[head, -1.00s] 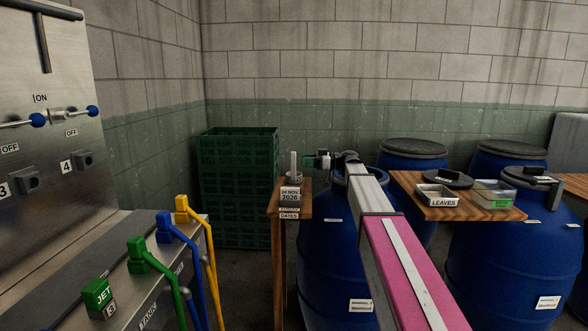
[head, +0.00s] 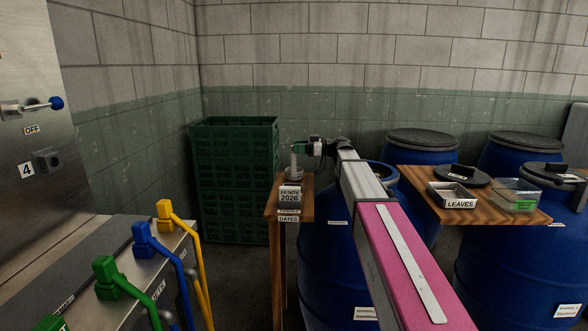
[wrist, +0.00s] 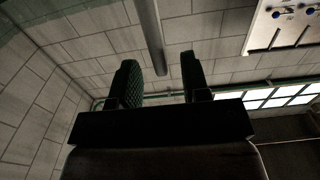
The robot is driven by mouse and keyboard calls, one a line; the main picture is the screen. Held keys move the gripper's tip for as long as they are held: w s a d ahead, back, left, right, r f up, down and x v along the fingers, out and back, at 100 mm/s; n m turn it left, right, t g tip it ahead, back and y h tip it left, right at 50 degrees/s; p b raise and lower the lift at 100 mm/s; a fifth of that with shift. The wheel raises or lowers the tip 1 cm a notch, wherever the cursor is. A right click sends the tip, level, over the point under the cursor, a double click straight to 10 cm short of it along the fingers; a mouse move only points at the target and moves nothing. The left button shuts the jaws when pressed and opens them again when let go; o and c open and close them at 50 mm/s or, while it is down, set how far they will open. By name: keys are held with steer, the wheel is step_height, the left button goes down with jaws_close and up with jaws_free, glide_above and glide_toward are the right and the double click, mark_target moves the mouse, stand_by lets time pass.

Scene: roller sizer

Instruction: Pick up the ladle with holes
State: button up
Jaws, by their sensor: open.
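A pale grey upright bar (head: 294,162) stands on the narrow wooden stand (head: 272,212), rising from a small round metal piece. In the wrist view the two dark green fingers (wrist: 161,78) are apart. A grey bar (wrist: 149,32) comes down from the top edge, its lower end showing in the gap between them. Whether a finger touches it cannot be told.
Blue drums (head: 335,255) stand close on the right, below my arm. A wooden board (head: 480,213) holds a LEAVES tray. Coloured levers (head: 150,240) are at left.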

steer(key=a, duration=0.3)
steer(key=shift+a, duration=0.4)
steer(key=shift+c, duration=0.3)
jaws_close()
